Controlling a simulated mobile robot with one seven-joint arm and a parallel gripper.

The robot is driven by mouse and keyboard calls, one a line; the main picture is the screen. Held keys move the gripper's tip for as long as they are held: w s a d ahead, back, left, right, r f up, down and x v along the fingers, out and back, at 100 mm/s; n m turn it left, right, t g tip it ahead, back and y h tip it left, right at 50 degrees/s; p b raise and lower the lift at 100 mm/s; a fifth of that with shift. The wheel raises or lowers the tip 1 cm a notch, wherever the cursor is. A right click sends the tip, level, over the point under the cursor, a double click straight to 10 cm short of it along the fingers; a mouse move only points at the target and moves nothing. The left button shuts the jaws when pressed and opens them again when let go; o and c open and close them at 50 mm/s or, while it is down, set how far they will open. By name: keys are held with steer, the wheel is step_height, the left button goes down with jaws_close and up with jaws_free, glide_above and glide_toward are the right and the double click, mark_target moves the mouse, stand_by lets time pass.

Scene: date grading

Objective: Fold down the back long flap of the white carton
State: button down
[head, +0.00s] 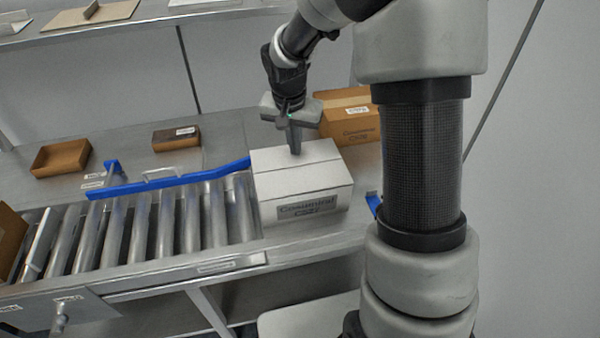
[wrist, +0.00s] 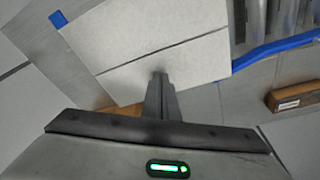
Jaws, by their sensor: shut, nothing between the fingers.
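The white carton (head: 300,208) stands upright at the right end of the roller conveyor, with printed lettering on its front. Its top looks flat, with a dark seam between the front and back long flaps. The back long flap (head: 270,158) lies down, about level with the front one. In the wrist view the back flap (wrist: 205,65) is on the near side of the seam. My gripper (head: 295,152) points down with its fingers together and empty. Its tips (wrist: 160,76) are at the back flap, touching or just above it; I cannot tell which. The fingers hide a little of the flap.
A blue guide rail (head: 170,182) runs along the rollers (head: 150,222) to the carton's left. A brown carton (head: 352,128) stands close behind on the right. An open brown tray (head: 60,158) and a small brown box (head: 176,138) sit at the back left.

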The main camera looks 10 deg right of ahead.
step_height(320, 180, up, 11)
steer(key=p, duration=0.6)
steer(key=shift+f+p, duration=0.15)
steer(key=shift+p, duration=0.25)
